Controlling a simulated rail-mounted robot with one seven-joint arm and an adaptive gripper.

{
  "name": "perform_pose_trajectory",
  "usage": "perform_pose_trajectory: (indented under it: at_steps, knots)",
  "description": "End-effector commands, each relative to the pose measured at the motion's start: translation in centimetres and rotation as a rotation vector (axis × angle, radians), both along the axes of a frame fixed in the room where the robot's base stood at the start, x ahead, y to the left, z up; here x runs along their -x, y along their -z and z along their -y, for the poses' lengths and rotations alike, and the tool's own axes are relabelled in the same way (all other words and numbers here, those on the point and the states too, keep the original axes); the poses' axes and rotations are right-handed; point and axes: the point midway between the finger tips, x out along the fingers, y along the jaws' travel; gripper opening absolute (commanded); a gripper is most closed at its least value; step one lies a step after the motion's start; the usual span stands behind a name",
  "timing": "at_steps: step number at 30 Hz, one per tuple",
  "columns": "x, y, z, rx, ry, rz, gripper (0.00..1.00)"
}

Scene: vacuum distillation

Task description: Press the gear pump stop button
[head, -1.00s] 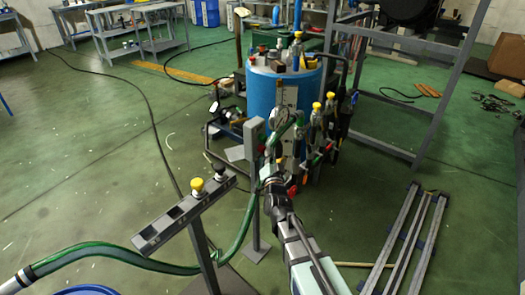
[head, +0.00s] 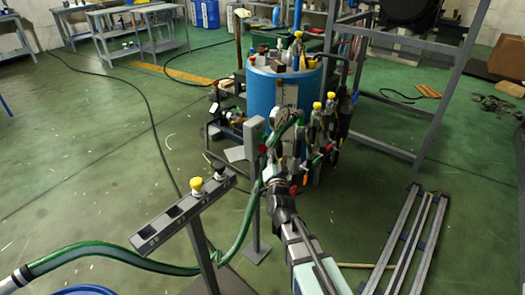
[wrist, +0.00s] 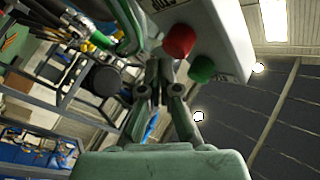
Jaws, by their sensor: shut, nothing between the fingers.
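The button box (head: 252,137) stands on a thin grey post in the middle of the head view. In the wrist view the grey box (wrist: 222,35) fills the upper middle, with a red button (wrist: 178,40) and a green button (wrist: 201,69) on its face. My gripper (head: 270,173) is just in front of and below the box in the head view. In the wrist view my gripper (wrist: 158,66) has its fingers together and empty, close to the red button. I cannot tell whether they touch it. Most of the box's button face is hidden in the head view.
A blue drum (head: 284,93) with tools on top stands behind the box. A slanted grey panel (head: 183,212) with a yellow knob (head: 196,184) is at left, by a green hose (head: 105,252). A grey frame (head: 437,120) stands at right. Open green floor lies at left.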

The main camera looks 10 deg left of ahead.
Motion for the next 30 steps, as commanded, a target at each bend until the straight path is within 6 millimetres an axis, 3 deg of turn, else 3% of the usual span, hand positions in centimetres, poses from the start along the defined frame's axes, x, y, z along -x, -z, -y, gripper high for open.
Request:
perform_pose_trajectory:
  at_steps: [19,30]
  knots:
    - [2.8,0.4,4.5,-0.001,0.001,0.002,0.00]
    - [3.1,0.0,5.1,0.000,0.000,0.000,0.00]
